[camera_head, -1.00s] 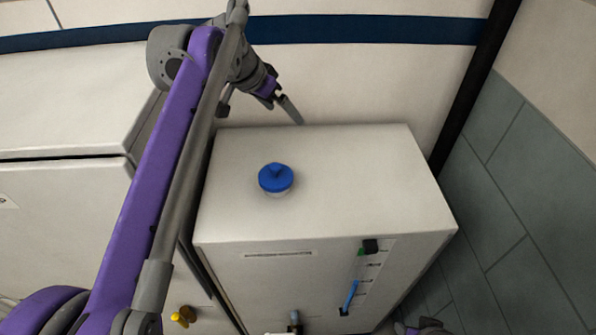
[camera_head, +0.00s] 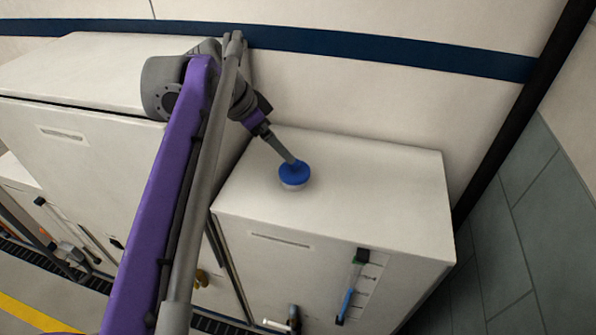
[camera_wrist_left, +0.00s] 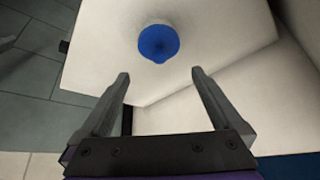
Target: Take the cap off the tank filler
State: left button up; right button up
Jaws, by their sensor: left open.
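The blue filler cap (camera_head: 296,175) sits on a short pale neck on top of the white tank (camera_head: 385,180). It also shows in the left wrist view as a blue disc (camera_wrist_left: 158,43) with a small raised grip. My left gripper (camera_head: 294,160) reaches down from the upper left, its finger overlapping the cap's far edge in the head view. In the left wrist view the gripper's two fingers (camera_wrist_left: 160,73) are spread with nothing between them. The cap lies beyond the tips, roughly centred between them; I see no contact there. My right gripper is out of view.
The tank's front carries a level gauge (camera_head: 352,287) with a blue strip and a small fitting (camera_head: 294,318) low down. A white cabinet (camera_head: 75,140) stands close on the left. The wall (camera_head: 400,90) is right behind the tank. The tank top around the cap is clear.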

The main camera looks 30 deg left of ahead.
aim_at(285, 173)
pick_arm(q)
jog(key=x, duration=0.3)
jog(key=shift+w+f, duration=0.15)
jog(key=shift+f, duration=0.2)
jog(key=shift+b+x, duration=0.3)
jog(key=shift+x, duration=2.4)
jog(key=shift+d+r, duration=0.1)
jog(key=shift+d, duration=0.05)
jog(key=c, duration=0.9)
